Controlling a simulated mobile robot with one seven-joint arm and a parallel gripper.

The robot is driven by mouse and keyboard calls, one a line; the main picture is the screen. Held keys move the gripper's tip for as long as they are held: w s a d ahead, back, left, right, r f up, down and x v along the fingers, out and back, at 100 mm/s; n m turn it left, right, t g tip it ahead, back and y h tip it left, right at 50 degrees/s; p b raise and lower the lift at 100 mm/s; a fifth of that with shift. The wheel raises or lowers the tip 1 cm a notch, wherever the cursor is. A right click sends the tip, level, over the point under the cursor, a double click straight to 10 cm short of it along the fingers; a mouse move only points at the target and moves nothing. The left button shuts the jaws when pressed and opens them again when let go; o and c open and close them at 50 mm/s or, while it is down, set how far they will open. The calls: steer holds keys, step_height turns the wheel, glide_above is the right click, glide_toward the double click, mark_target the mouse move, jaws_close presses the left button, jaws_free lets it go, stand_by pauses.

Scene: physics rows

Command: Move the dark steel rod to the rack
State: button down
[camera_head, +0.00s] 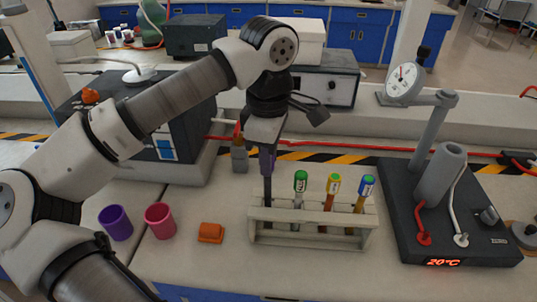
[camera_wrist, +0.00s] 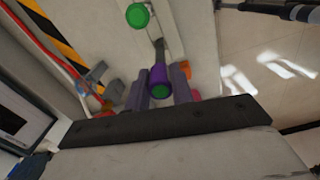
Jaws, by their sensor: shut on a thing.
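The dark steel rod (camera_head: 267,187) is upright at the left end of the pale rack (camera_head: 310,238). My gripper (camera_head: 267,152) is above the rack's left end, shut on the rod's purple upper part. In the wrist view, the gripper (camera_wrist: 162,88) has a finger on each side of the purple part (camera_wrist: 157,76), which has a green end.
A purple cup (camera_head: 116,223), a pink cup (camera_head: 160,221) and an orange block (camera_head: 210,232) lie left of the rack. A dark device (camera_head: 455,225) with a dial gauge (camera_head: 404,83) stands at the right.

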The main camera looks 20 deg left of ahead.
steer(key=shift+f+b, duration=0.75)
steer(key=shift+f, duration=0.2)
steer(key=shift+f+b, duration=1.4)
steer(key=shift+b, duration=0.05)
steer(key=c, duration=0.7)
jaws_free()
steer(key=shift+r, duration=0.1)
steer(key=shift+r, duration=0.1)
steer(key=shift+r+p, duration=2.25)
steer(key=shift+r, duration=1.2)
steer(key=shift+f, duration=0.1)
